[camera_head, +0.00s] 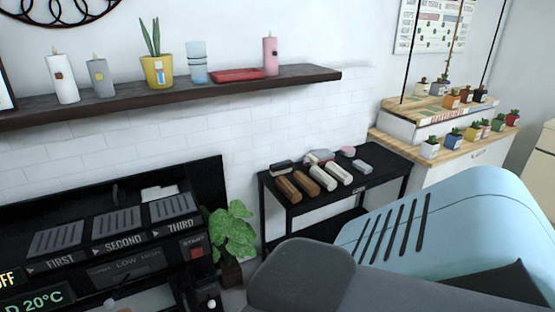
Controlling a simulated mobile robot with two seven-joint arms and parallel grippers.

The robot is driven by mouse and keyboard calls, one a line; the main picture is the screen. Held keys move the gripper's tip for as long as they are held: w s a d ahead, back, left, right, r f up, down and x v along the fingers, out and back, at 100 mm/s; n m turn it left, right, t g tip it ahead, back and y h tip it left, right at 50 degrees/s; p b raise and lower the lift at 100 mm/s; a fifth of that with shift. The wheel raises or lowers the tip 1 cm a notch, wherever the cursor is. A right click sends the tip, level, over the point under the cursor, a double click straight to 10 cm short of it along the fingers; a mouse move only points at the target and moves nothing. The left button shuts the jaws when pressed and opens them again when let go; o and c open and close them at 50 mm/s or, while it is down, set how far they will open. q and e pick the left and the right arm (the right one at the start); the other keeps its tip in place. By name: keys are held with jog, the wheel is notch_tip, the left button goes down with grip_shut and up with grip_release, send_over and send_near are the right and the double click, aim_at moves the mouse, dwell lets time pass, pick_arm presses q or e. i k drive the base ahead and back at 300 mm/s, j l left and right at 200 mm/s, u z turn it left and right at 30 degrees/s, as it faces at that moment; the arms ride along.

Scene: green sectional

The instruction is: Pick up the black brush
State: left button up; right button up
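A small black item (281,167), which looks like the black brush, lies at the back left of the black table (310,207). Its bristles cannot be made out at this size.
Brown and pale blocks or brushes (307,182) lie in front of the black item. A potted plant (231,235) stands left of the table. A wall shelf (150,98) is above. My own light blue and grey body parts cover the lower right.

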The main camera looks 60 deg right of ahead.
aim_at(283, 168)
jog(key=k+l, duration=0.1)
jog(key=l, duration=0.25)
jog(key=l+u, duration=0.1)
jog(key=l, duration=0.3)
jog(key=k+l+u, duration=0.1)
jog(key=l, duration=0.25)
jog(key=k+l, duration=0.15)
jog(key=l, duration=0.2)
jog(key=k+l+u, duration=0.1)
jog(key=l, duration=0.25)
jog(key=k+l, duration=0.1)
jog(key=l, duration=0.25)
jog(key=k+l, duration=0.15)
jog(key=l, duration=0.2)
jog(key=k+l, duration=0.1)
jog(key=l, duration=0.25)
jog(key=k+l, duration=0.15)
jog(key=l, duration=0.25)
jog(key=k+l, duration=0.1)
jog(key=l, duration=0.25)
